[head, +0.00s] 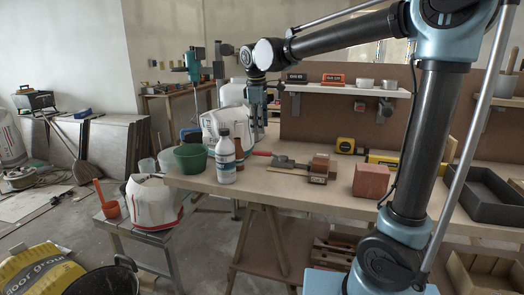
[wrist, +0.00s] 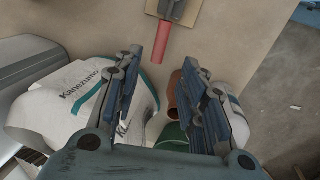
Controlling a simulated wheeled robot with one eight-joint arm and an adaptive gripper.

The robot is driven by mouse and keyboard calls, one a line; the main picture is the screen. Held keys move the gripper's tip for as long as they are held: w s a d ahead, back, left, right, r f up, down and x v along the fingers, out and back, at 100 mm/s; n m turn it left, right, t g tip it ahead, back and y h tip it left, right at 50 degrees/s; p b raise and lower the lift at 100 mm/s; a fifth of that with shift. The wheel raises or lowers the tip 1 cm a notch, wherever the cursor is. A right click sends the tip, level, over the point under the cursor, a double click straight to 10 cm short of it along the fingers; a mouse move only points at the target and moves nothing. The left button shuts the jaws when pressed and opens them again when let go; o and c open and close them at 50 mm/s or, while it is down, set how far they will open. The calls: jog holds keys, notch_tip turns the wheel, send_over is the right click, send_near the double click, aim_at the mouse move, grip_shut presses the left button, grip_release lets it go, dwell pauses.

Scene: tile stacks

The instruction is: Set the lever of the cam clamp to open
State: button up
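The cam clamp (head: 288,163) lies on the workbench (head: 225,187), its red-gripped lever (head: 262,153) lying low and pointing left. In the wrist view the red lever grip (wrist: 160,42) shows at the top centre, with part of the grey metal (wrist: 178,10) at the top edge; the rest of the clamp is outside that view. My gripper (head: 258,128) hangs fingers down above the bench, behind and above the lever's end. In the wrist view my gripper (wrist: 165,95) has its two blue-padded fingers apart with nothing between them, and the lever lies beyond the fingertips.
A white bottle (head: 226,155), a green bowl (head: 190,157) and a brown cup (head: 238,150) stand left of the clamp. A white bag (head: 212,122) is behind them. A brown block (head: 320,168) sits at the clamp's right end, with a red brick (head: 371,180) farther right.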

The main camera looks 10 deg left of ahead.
aim_at(269, 155)
jog(key=f, duration=0.3)
jog(key=w+f, duration=0.1)
jog(key=f, duration=0.3)
jog(key=w+f, duration=0.1)
jog(key=f, duration=0.3)
jog(key=shift+w+d+f, duration=0.1)
jog(key=shift+f, duration=0.1)
grip_shut()
